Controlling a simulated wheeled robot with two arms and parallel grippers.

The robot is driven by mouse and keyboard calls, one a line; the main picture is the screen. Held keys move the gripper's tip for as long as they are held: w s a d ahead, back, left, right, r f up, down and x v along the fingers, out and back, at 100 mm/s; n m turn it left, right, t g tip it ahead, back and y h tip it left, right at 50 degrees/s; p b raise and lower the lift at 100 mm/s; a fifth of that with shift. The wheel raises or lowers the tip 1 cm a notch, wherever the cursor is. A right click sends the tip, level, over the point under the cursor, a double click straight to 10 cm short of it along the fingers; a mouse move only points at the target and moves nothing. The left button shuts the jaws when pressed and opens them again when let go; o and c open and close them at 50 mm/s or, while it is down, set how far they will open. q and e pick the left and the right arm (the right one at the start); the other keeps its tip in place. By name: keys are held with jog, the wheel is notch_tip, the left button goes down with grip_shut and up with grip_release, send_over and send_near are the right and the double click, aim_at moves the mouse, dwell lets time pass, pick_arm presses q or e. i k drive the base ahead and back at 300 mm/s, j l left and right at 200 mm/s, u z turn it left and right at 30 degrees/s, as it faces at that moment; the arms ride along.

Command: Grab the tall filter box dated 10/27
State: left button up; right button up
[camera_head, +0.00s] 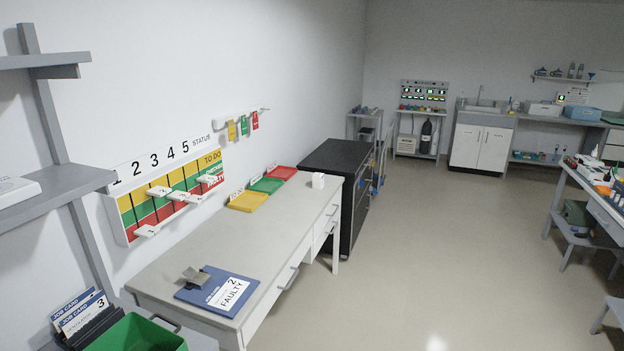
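No tall filter box with a readable 10/27 date shows in the head view. Several small items, some white and upright, crowd the workbench (587,190) at the right edge. Their labels are too small to read. Neither of my grippers is in view.
A green bin (137,333) and shelves (60,180) are at left. A black cabinet (340,158) stands beyond. The floor (440,240) is open.

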aim_at(318, 178)
jog(key=i+l+u, duration=0.3)
jog(key=i+l, duration=0.4)
jog(key=i, duration=0.35)
jog(key=i+l+u, duration=0.35)
jog(key=i+l, duration=0.6)
jog(key=i+l+u, duration=0.4)
jog(key=i+l, duration=1.15)
